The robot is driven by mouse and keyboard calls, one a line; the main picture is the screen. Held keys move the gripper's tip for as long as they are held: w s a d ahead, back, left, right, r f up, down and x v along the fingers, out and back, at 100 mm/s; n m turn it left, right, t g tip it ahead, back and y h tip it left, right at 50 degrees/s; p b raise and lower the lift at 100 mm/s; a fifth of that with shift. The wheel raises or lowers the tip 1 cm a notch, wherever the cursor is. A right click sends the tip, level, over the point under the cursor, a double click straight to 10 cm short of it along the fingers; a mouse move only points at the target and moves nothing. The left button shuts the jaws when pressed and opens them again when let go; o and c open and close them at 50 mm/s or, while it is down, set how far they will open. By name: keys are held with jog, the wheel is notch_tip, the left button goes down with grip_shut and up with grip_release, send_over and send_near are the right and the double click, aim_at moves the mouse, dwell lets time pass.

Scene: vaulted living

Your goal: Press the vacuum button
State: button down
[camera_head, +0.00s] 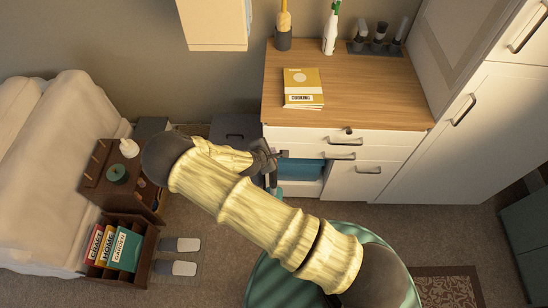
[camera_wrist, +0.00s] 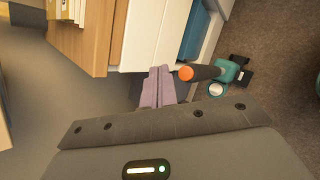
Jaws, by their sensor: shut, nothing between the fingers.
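The vacuum (camera_wrist: 230,72) shows in the wrist view as an upright-looking stick with a dark handle and a teal and black base on the floor. An orange button (camera_wrist: 186,73) caps the handle's end. My gripper (camera_wrist: 160,72) is shut and empty, its pale purple fingers just left of the button in the picture, with a small gap between them. I cannot tell the depth between them. In the head view my gripper (camera_head: 283,154) is in front of the cabinet, and my arm hides most of the vacuum.
A white cabinet (camera_head: 345,180) with a wooden top (camera_head: 365,95) stands close beyond my gripper, with an open bay holding a blue bin (camera_head: 302,169). A dark bin (camera_head: 232,128) stands to its left. A brown side table (camera_head: 95,178) and slippers (camera_head: 180,244) are farther left.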

notch_tip(320, 180, up, 2)
jog(key=shift+r+p, duration=0.1)
jog(key=shift+p, duration=0.45)
jog(key=s+d+r+m+g+y, duration=0.1)
jog(key=s+d+r+m+g, duration=0.1)
jog(key=s+d+r+m, duration=0.3)
jog(key=s+d+r+m+g+y, duration=0.1)
jog(key=s+d+r+m, duration=0.5)
jog(key=r+m, duration=0.3)
jog(key=s+d+r+m+g+y, duration=0.2)
jog(key=s+d+r+m, duration=0.3)
jog(key=r, duration=0.9)
jog(key=s+m, duration=0.1)
jog(key=m, duration=0.1)
jog(key=shift+s+d+m+g+b, duration=0.15)
jog(key=shift+s+m+g+b, duration=0.15)
jog(key=shift+s+m+b, duration=0.1)
jog(key=shift+w, duration=0.1)
jog(key=shift+w+d, duration=0.15)
